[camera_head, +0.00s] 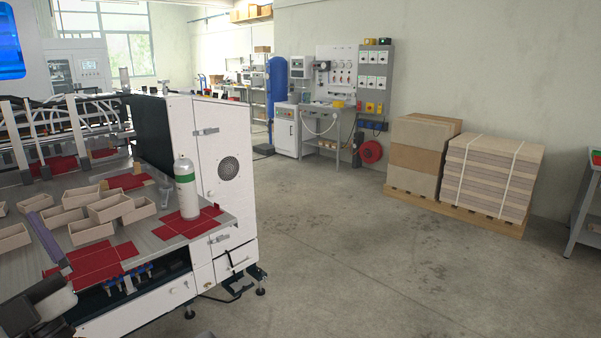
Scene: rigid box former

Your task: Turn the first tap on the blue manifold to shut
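A row of small blue fittings (130,277) sits under the front edge of the machine table, at the lower left of the head view. It looks like the blue manifold, but it is small and partly shaded. I cannot make out its separate taps or how their handles are turned. Dark and pale parts that look like my arm (48,306) show at the bottom left corner. My gripper's fingers are not visible, so I cannot see it touching anything.
The machine table (150,222) holds open cardboard trays (110,207), red sheets (97,262) and a white-green cylinder (186,190). A white cabinet (222,150) stands behind. Bare concrete floor lies to the right, with strapped board stacks (490,172) by the wall.

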